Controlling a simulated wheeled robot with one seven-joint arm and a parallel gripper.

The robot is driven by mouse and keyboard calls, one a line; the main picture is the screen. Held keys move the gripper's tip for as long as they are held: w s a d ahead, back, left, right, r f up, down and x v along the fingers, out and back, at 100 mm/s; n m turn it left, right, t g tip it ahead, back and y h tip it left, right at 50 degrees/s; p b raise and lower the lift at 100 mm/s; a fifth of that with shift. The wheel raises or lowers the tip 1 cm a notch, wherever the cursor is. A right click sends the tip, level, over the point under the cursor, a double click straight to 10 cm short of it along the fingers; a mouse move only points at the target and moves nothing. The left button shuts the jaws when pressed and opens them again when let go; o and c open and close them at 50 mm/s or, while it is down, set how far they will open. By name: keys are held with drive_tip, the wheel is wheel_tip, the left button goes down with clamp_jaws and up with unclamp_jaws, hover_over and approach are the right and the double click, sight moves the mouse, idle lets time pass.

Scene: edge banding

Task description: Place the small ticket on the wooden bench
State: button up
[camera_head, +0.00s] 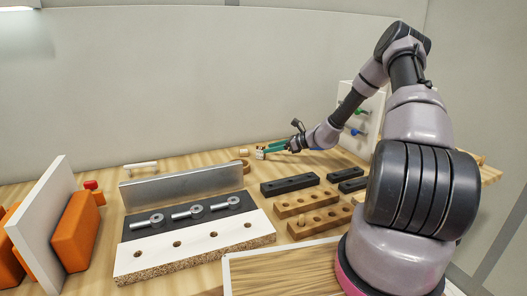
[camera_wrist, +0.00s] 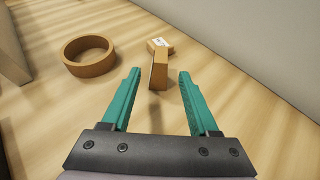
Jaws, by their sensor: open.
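The small ticket (camera_wrist: 160,42) looks like a small white printed piece at the top centre of the wrist view. It rests on or against a small brown wooden piece (camera_wrist: 158,70); I cannot tell which. My gripper (camera_wrist: 158,75) is open, its two teal fingers on either side of the wooden piece's near end, with a gap at each side. The ticket lies just beyond the fingertips. In the head view my gripper (camera_head: 268,150) is low over the back of the wooden bench (camera_head: 330,163). Its bare top also shows in the wrist view (camera_wrist: 60,120).
A brown ring (camera_wrist: 88,56) lies left of the fingers. A metal bar (camera_head: 185,186), a white-topped board (camera_head: 190,243) with holes, black blocks (camera_head: 290,184) and wooden hole blocks (camera_head: 305,201) stand nearer. Orange clamps (camera_head: 77,230) are at left. A wall runs behind.

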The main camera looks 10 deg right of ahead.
drive_tip(key=v, duration=0.6)
drive_tip(key=shift+s+d+r, duration=0.1)
drive_tip(key=shift+s+r, duration=0.05)
drive_tip(key=s+a+r+n+g+h, duration=0.2)
drive_tip(key=s+a+r+n, duration=0.1)
drive_tip(key=s+r+n, duration=0.65)
drive_tip(key=s+a+r+n+g+h, duration=0.3)
drive_tip(key=s+r, duration=0.4)
drive_tip(key=r, duration=0.6)
drive_tip(key=s+d+r+n+t+h, duration=0.1)
drive_tip(key=s+r+n, duration=0.3)
drive_tip(key=s, duration=0.6)
drive_tip(key=s+d+r+n+t+h, duration=0.2)
drive_tip(key=s+r+n+t+h, duration=0.1)
drive_tip(key=s+r, duration=0.4)
drive_tip(key=s+n, duration=0.1)
drive_tip(key=s, duration=0.2)
drive_tip(key=shift+s+r+t, duration=0.3)
